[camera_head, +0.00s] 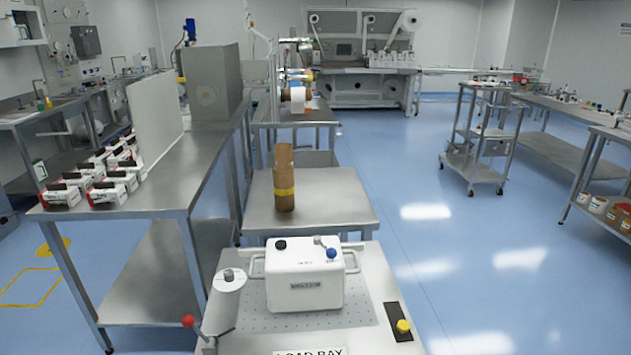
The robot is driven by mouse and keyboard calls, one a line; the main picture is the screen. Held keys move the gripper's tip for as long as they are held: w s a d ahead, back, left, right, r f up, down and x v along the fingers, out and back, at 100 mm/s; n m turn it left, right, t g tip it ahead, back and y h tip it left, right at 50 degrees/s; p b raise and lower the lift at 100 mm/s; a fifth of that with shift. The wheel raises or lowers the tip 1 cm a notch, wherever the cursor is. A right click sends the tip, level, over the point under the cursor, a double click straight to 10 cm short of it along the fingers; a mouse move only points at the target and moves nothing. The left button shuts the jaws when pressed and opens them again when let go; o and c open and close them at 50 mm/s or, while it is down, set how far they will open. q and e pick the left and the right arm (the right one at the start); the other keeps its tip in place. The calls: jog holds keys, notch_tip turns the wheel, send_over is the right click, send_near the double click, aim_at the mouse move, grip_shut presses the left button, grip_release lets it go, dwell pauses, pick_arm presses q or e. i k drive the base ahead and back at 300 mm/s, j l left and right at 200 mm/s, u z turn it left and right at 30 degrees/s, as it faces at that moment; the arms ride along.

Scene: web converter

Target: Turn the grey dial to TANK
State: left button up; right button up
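A white round-topped post (229,284) stands at the left rear of the near steel cart. A small grey dial (228,275) with a dark top sits on it. Any lettering around the dial is too small to read, so I cannot tell its setting. A small grey fitting (320,242) also shows on top of the white box (304,281), beside a blue knob (331,253) and a black knob (281,245). I cannot make out the word TANK anywhere. Neither of my grippers is in view.
The near cart (356,316) carries a red-ball lever (188,320) at left, a yellow button (403,326) at right and a LOAD BAY label (310,351). A brown cylinder (284,179) stands on the table behind. Red-and-white boxes (100,185) sit on the left bench.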

aim_at(229, 276)
jog(key=i+l, duration=0.1)
jog(key=i, duration=0.6)
jog(key=i+l+u, duration=0.1)
jog(key=i, duration=0.6)
jog(key=k+j+z, duration=0.15)
jog(key=j, duration=0.25)
jog(key=k+j+z, duration=0.2)
jog(key=k+j, duration=0.1)
jog(key=j, duration=0.05)
